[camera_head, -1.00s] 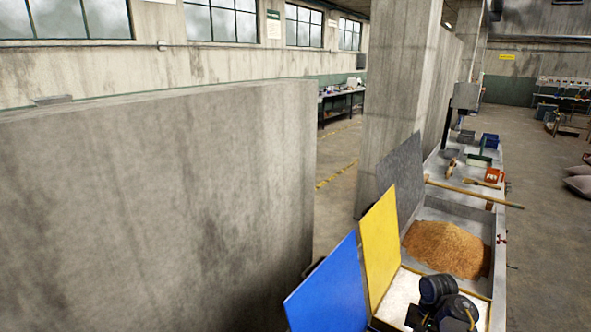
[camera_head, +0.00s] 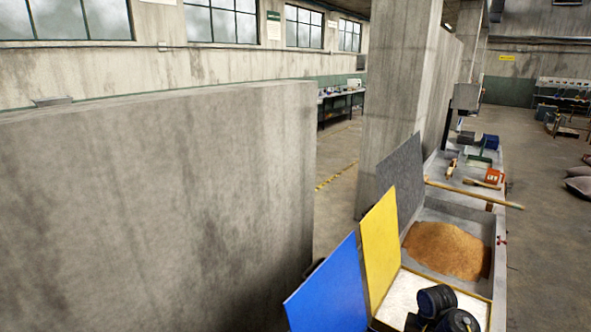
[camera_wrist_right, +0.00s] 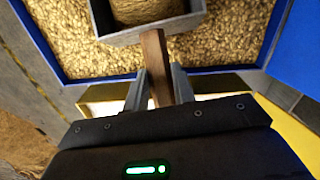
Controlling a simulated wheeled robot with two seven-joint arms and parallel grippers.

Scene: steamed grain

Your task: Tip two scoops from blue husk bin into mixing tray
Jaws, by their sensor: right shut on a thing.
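In the right wrist view my right gripper (camera_wrist_right: 160,90) is shut on the wooden handle (camera_wrist_right: 155,55) of a grey scoop (camera_wrist_right: 152,33). Light brown grain shows inside the scoop, which is cut off by the top edge. Behind it lies the blue-rimmed husk bin (camera_wrist_right: 85,74), full of tan husk (camera_wrist_right: 65,35). I cannot tell the scoop's height above the husk. In the head view the bin's raised blue lid (camera_head: 330,290) shows, while the bin itself is out of frame. I cannot identify the mixing tray for certain. My left gripper is not in view.
A raised yellow lid (camera_head: 380,245) and a grey lid (camera_head: 402,180) stand along the bench. A yellow-edged bin holds white grain (camera_head: 408,294); a grey bin (camera_head: 455,207) holds an orange-brown heap. Brown material (camera_wrist_right: 25,145) lies at the wrist view's lower left.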

